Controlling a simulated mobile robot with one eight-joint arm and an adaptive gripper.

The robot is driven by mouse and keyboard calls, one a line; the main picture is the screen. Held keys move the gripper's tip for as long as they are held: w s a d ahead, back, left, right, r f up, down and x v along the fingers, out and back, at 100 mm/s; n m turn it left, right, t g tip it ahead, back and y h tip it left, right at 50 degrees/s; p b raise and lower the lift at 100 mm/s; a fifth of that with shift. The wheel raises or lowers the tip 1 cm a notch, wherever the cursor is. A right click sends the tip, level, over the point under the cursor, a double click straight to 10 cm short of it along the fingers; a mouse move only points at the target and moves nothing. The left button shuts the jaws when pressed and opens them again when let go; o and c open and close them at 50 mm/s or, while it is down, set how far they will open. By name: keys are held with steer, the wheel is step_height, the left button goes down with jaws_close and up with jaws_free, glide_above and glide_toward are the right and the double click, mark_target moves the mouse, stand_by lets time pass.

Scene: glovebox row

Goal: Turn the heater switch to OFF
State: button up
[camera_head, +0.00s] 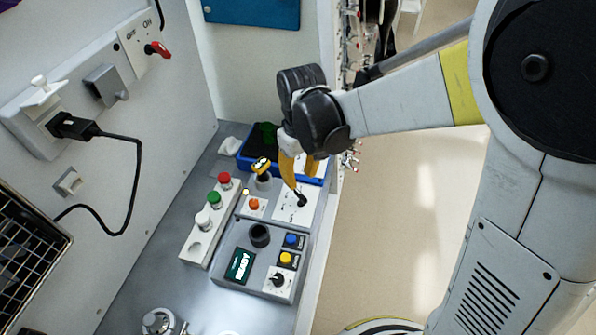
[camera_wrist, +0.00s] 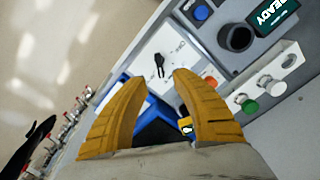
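A white plate (camera_head: 292,210) with a black lever switch (camera_head: 301,199) lies on the bench; its small marks are unreadable. The black lever also shows in the wrist view (camera_wrist: 159,64), just beyond my fingertips. My gripper (camera_head: 297,182) hangs over this plate, its yellow fingers apart and nothing between them in the wrist view (camera_wrist: 160,78). I cannot tell whether a finger touches the lever. A red-handled rotary switch (camera_head: 157,49) sits on a wall plate marked OFF and ON, its handle towards the ON side. No heater label is readable, so I cannot tell which is the heater switch.
A grey box (camera_head: 236,279) holds a green READY display, buttons and a black knob (camera_head: 277,280). A white strip with red, green and white buttons (camera_head: 214,199) stands beside it. A blue bin (camera_head: 243,160) is behind. A black plug (camera_head: 76,126) and cable hang left.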

mark_target(300, 194)
step_height(300, 194, down, 8)
steer(key=shift+r+b, duration=0.15)
steer(key=shift+b, duration=0.8)
jaws_close()
